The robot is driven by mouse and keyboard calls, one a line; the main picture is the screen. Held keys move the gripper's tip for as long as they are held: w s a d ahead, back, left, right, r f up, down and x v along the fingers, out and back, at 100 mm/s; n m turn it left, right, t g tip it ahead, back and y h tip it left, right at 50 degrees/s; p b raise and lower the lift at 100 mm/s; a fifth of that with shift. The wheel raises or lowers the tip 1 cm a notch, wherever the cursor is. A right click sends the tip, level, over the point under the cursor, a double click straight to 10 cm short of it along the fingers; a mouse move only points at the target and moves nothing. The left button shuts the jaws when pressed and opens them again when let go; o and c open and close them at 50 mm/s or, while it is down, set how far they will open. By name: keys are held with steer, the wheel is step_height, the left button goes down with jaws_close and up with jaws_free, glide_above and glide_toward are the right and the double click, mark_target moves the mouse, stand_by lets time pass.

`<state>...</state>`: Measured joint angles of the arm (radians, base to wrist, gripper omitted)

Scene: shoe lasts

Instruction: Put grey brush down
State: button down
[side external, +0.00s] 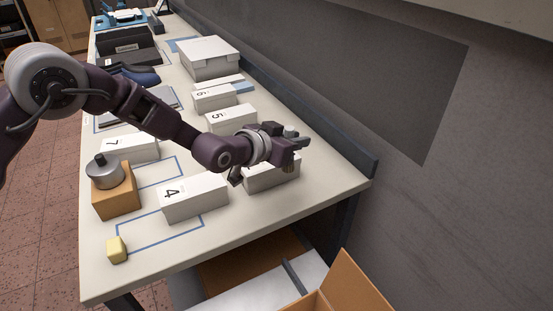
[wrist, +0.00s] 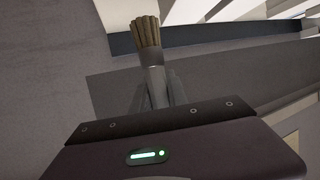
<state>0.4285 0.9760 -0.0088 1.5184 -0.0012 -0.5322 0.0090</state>
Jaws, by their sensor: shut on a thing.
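The grey brush (wrist: 151,62) shows in the wrist view, with tan bristles pointing up in the picture and a grey handle. My gripper (wrist: 158,92) is shut on its handle. In the side view my gripper (side external: 291,139) is near the right end of the table, above a white box (side external: 268,178). There the brush is mostly hidden by my gripper; a small brownish patch near the box's right end may be its bristles. I cannot tell whether the brush touches the box.
Numbered white boxes stand on the table (side external: 240,228), including box 4 (side external: 195,197) and box 5 (side external: 231,118). A metal pot (side external: 105,174) sits on a wooden block (side external: 116,200). A yellow block (side external: 116,251) is at the front corner. A raised rail runs along the wall side.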

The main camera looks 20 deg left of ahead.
step_height(320, 180, up, 6)
steer(key=a+n+y, duration=0.9)
steer(key=a+y, duration=0.1)
steer(key=a, duration=2.6)
steer(key=shift+t, duration=0.3)
step_height(320, 180, down, 15)
steer(key=shift+w+d+f, duration=0.1)
steer(key=shift+f, duration=0.1)
steer(key=c, duration=1.3)
jaws_free()
